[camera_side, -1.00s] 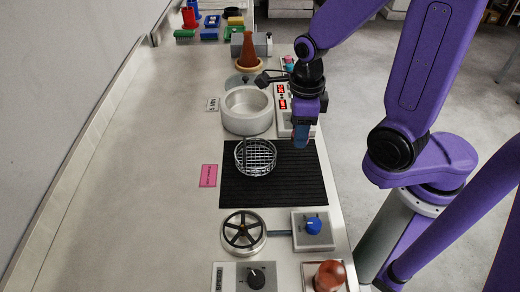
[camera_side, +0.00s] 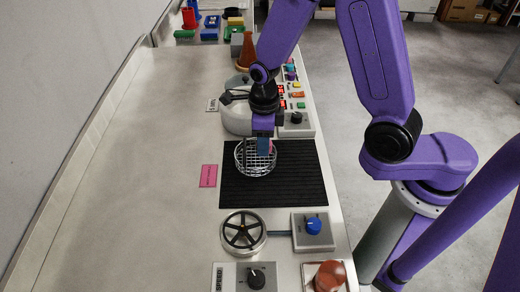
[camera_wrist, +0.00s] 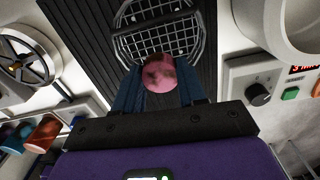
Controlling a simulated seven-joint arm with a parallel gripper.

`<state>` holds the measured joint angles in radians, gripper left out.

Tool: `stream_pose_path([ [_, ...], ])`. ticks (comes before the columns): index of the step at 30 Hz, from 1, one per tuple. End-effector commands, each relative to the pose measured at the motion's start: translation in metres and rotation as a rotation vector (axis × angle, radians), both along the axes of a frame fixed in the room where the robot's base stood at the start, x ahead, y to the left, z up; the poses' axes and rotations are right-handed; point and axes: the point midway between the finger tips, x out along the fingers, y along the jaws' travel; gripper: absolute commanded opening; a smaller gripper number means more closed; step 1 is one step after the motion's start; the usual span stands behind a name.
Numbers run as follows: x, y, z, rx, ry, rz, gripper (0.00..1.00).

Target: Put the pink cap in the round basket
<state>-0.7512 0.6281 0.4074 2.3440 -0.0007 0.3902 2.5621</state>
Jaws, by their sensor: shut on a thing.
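The round basket (camera_side: 246,161) is a silver wire basket on the black ribbed mat (camera_side: 300,180) in the side view. It also shows at the top of the wrist view (camera_wrist: 128,46). My gripper (camera_side: 264,150) is over the right part of the basket, pointing down. In the wrist view its blue fingers are shut on the pink cap (camera_wrist: 158,75), a round pink piece with darker marks, held at the fingertips. In the side view only a bit of pink shows beside the fingers. I cannot tell how far the cap is above the basket floor.
A white round pot (camera_side: 234,122) stands just behind the mat, close to my wrist. A control box with a black knob (camera_side: 296,118) is to its right. The counter on the left is clear.

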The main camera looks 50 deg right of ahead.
Motion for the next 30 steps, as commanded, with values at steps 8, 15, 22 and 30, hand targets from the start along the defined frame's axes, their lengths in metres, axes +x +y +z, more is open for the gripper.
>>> stream_pose_path([
  [8,0.009,0.004,-0.014,0.0,0.001,0.001,0.08],
  [15,0.009,0.004,-0.039,-0.001,0.002,0.001,0.08],
  [22,0.009,0.003,-0.042,0.0,-0.001,0.001,0.08],
  [30,0.009,0.003,-0.045,0.001,-0.001,0.0,0.47],
])
